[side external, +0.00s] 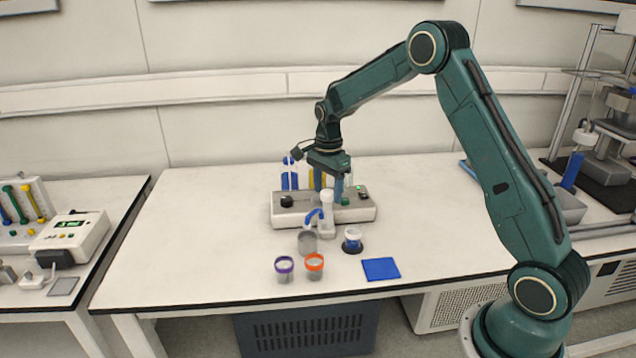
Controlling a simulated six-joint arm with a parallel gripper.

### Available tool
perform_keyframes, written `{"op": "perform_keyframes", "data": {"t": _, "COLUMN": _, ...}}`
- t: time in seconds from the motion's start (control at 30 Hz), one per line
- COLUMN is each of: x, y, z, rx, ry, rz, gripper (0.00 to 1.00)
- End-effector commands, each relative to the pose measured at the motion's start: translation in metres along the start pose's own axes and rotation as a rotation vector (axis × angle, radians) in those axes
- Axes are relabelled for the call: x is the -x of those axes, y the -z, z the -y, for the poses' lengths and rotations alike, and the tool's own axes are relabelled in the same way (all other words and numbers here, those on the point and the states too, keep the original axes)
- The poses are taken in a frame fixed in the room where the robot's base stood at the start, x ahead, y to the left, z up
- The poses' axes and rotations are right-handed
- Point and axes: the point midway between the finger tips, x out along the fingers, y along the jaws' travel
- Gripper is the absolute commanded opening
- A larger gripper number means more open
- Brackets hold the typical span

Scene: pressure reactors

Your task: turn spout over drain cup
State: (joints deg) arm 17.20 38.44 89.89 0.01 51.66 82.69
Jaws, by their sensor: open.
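The blue spout (312,217) curves out to the left from a white upright fitting (327,222) at the front of the grey reactor base (365,213). Its outlet points down near a plain grey cup (307,242), which may be the drain cup. I cannot tell whether the outlet lies directly above this cup. My gripper (329,191) points down over the reactor base, with its fingers apart. The top of the white fitting shows near the fingertips. Whether they touch it is unclear, and nothing is visibly held.
In front stand a purple-rimmed cup (284,269), an orange-rimmed cup (314,267) and a small vessel on a dark base (352,241). A blue mat (381,269) lies to their right. Blue (290,180) and yellow bottles stand behind the base. The table's left side is clear.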

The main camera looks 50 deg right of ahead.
Motion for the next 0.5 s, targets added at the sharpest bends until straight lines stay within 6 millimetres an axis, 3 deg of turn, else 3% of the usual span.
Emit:
{"op": "perform_keyframes", "data": {"t": 0.27, "x": 0.026, "y": 0.0, "z": 0.001, "rx": 0.0, "ry": 0.004, "rz": 0.0, "gripper": 0.56}}
{"op": "perform_keyframes", "data": {"t": 0.5, "x": 0.065, "y": 0.0, "z": 0.001, "rx": 0.0, "ry": 0.004, "rz": -0.001, "gripper": 0.56}}
